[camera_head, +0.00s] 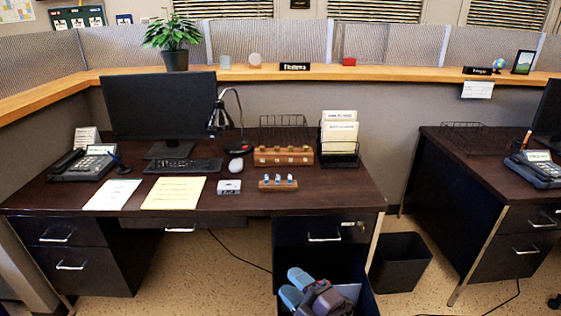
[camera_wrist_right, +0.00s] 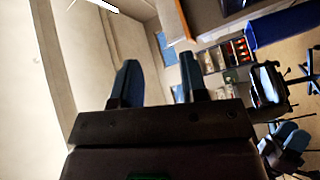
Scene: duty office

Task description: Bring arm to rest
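My right gripper (camera_head: 293,285) is low in the head view, in front of the right side of the desk (camera_head: 345,195) and below its top. It appears over a dark open drawer (camera_head: 318,258). In the right wrist view its two blue fingers (camera_wrist_right: 158,75) stand apart with nothing between them, so it is open and empty. My left gripper is not seen in the head view. Blue-grey parts (camera_wrist_right: 287,138) at the lower right of the wrist view cannot be identified for certain.
On the desk are a monitor (camera_head: 160,105), phone (camera_head: 88,163), lamp (camera_head: 218,118), papers (camera_head: 172,193), small wooden racks (camera_head: 278,184) and a file holder (camera_head: 340,150). A black bin (camera_head: 400,263) stands to the right on the floor, before a second desk (camera_head: 455,210).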

